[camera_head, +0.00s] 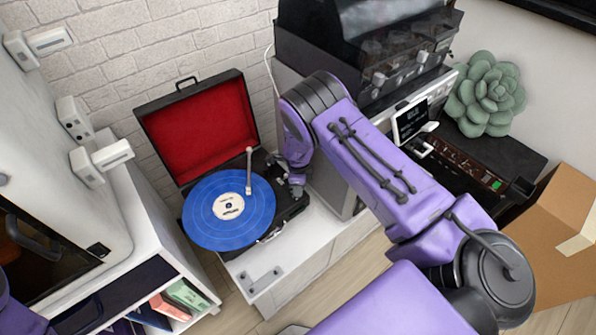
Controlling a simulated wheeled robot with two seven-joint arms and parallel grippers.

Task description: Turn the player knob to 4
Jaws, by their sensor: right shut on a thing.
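The record player (290,208) stands open on a white cabinet, its red-lined lid (200,130) raised. A blue record (228,208) lies on it, with a pale tonearm (248,170) over the record's right side. My right gripper (295,188) reaches down to the right side of the player's deck. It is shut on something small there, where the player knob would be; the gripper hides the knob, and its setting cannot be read. My left gripper is not in view.
A dark-topped machine (365,50) stands close behind my right arm. A green succulent (486,95) and an open cardboard box (565,230) are at the right. A white shelf unit (150,215) stands left of the player. Bare cabinet top (290,250) lies in front of the player.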

